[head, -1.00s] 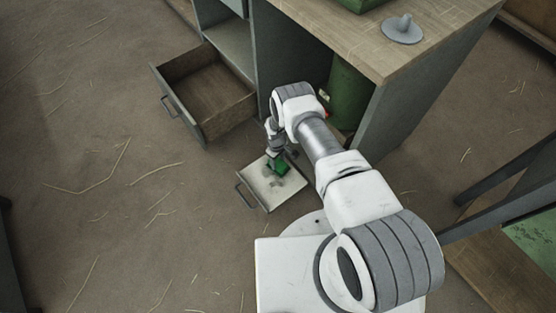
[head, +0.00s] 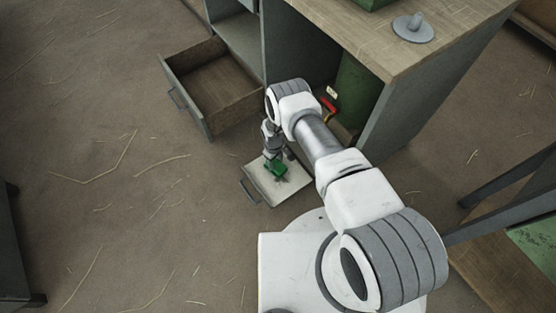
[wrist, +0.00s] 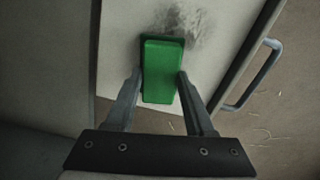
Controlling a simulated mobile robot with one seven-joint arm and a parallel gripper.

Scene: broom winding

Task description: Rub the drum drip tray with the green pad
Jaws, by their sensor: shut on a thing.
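The green pad (head: 274,168) is a small block over the pale drip tray (head: 290,190) at the foot of the workbench. My gripper (wrist: 160,88) is shut on the pad, one finger on each long side in the wrist view, where the green pad (wrist: 163,70) shows fully. The drip tray (wrist: 118,60) has a dark grey smudge beyond the pad's far end. Its handle sticks out at the left in the head view. I cannot tell whether the pad touches the tray surface.
An open, empty wooden drawer (head: 212,85) juts from the bench left of my arm. A green drum (head: 357,92) stands under the bench top (head: 420,45), with a red part beside it.

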